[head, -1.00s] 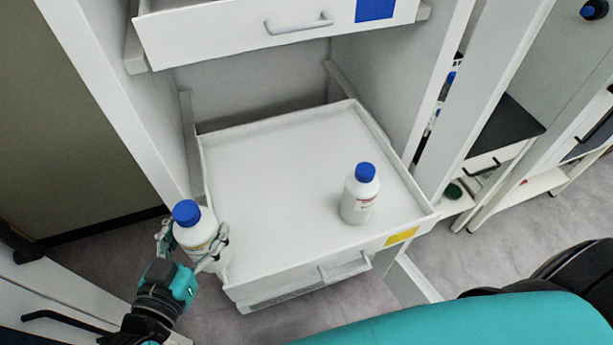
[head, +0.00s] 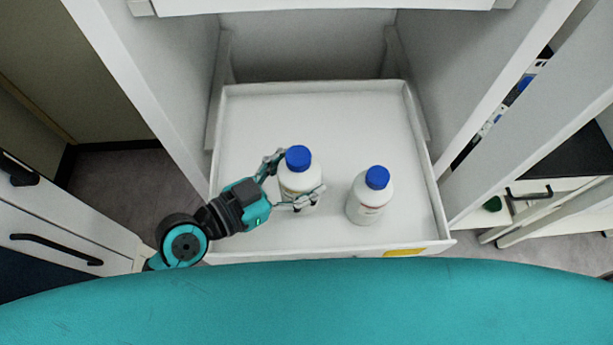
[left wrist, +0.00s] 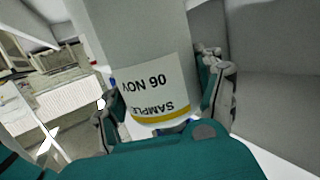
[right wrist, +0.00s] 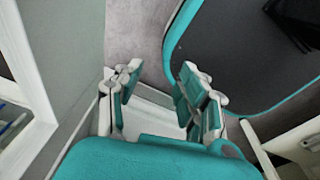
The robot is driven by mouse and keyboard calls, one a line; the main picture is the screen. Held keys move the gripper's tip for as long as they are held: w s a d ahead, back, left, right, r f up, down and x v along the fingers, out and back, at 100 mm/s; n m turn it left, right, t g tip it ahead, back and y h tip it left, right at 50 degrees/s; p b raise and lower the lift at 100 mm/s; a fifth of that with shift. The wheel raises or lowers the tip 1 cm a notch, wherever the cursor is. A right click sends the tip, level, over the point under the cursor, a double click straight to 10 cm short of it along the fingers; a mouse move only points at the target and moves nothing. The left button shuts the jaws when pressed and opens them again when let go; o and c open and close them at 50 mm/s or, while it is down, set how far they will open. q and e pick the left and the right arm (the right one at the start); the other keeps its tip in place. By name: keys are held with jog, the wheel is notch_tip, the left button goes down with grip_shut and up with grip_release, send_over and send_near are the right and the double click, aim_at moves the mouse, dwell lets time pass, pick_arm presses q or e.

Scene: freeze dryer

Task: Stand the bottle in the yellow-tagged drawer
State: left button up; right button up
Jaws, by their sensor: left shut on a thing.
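My left gripper (head: 291,184) is shut on a white bottle (head: 299,182) with a blue cap, upright over the left-middle of the open drawer. I cannot tell whether its base touches the drawer floor. A second white blue-capped bottle (head: 369,199) stands in the drawer, to the right. The white drawer (head: 345,112) carries a yellow tag (head: 405,253) on its front. My right gripper (right wrist: 158,100) is open and empty in the right wrist view.
A closed-in cabinet wall (head: 170,100) rises left of the drawer, and another upper drawer (head: 330,5) hangs above. The back of the drawer is clear. A bench with a dark top (head: 560,150) stands at the right.

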pick_arm(q)
jog(key=shift+f, duration=0.75)
notch_tip(320, 180, down, 3)
jog(key=shift+w+d+f, duration=0.1)
jog(key=shift+d+f, duration=0.05)
jog(key=shift+f, duration=0.05)
jog(key=shift+f+b, duration=0.2)
jog(key=shift+b, duration=0.3)
jog(key=o, duration=1.7)
jog(key=shift+c, duration=0.2)
pick_arm(e)
jog(key=shift+s+a+f, duration=0.35)
jog(key=shift+s+f, duration=0.05)
jog(key=shift+f, duration=0.1)
pick_arm(q)
jog(key=shift+r, duration=0.15)
pick_arm(e)
jog(key=shift+r, duration=0.1)
